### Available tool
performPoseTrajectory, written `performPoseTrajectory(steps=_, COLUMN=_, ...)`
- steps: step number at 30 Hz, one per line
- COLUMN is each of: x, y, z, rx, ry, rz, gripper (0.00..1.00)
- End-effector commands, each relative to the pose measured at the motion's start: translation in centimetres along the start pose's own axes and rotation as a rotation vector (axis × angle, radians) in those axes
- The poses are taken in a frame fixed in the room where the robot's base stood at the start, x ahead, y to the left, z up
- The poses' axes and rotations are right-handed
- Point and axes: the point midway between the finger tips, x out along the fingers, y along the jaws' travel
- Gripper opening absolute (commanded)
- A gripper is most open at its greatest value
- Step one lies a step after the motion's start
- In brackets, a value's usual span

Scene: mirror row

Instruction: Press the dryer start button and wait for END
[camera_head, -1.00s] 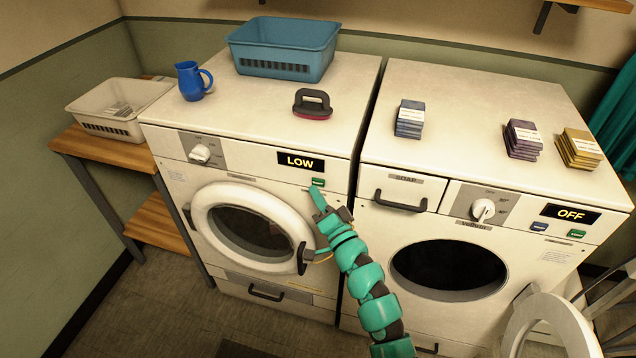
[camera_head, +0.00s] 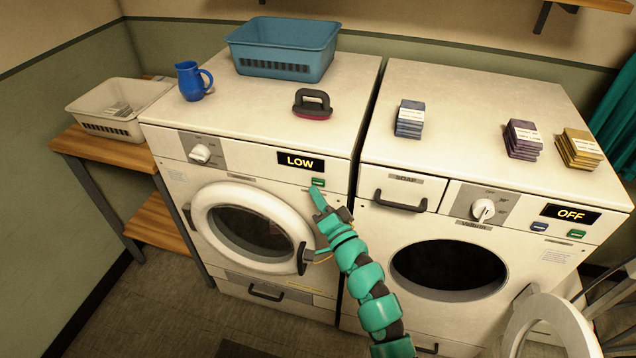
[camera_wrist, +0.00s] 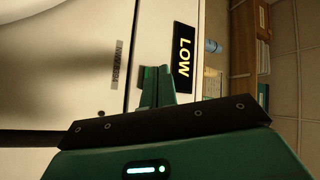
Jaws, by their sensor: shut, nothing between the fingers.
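The dryer (camera_head: 167,160) is the left machine, with its round door (camera_head: 203,212) shut. Its display (camera_head: 300,162) reads LOW, and the display also shows in the wrist view (camera_wrist: 184,57). The green start button (camera_head: 318,182) sits just below the display. My gripper (camera_head: 317,194) is shut and empty, with its fingertips just below the button in the head view. In the wrist view the fingertips (camera_wrist: 157,74) are close to the green button (camera_wrist: 149,72) and partly cover it. I cannot tell whether they touch it.
The right machine's display (camera_head: 570,213) reads OFF, and its door (camera_head: 550,325) hangs open. A blue basket (camera_head: 283,62), blue jug (camera_head: 192,80) and dark-handled brush (camera_head: 312,103) stand on the dryer. A white basket (camera_head: 115,105) is on the wooden shelf at left.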

Motion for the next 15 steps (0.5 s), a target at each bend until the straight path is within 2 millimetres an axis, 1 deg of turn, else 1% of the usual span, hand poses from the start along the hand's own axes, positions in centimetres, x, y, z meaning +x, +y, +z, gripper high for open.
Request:
performPoseTrajectory(steps=9, x=0.01, y=0.03, z=-0.01, rx=0.0, ry=0.0, rz=0.0, gripper=0.0)
performPoseTrajectory(steps=15, x=0.36, y=0.33, z=-0.25, rx=0.0, ry=0.002, rz=-0.002, gripper=0.0)
